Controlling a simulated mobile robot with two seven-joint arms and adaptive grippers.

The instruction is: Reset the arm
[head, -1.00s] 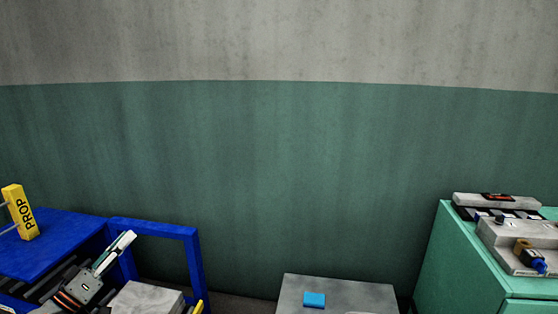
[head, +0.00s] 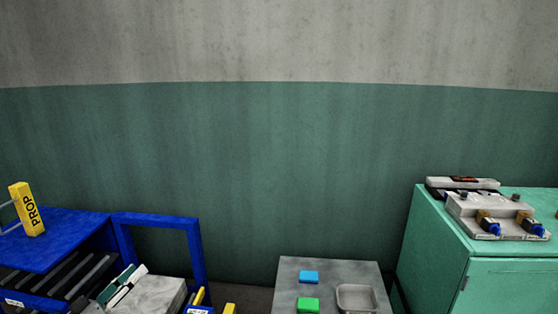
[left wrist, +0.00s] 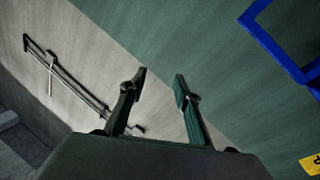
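My left gripper (head: 122,287) shows at the lower left of the head view, partly cut off by the bottom edge, in front of a grey block by the blue frame. In the left wrist view, the two fingers of the left gripper (left wrist: 160,84) stand apart with nothing between them. My right gripper is in neither view.
A grey table (head: 330,268) holds a blue block (head: 309,277), a green block (head: 308,305) and a metal tray (head: 342,297). A green cabinet (head: 510,285) carries a grey device (head: 490,210).

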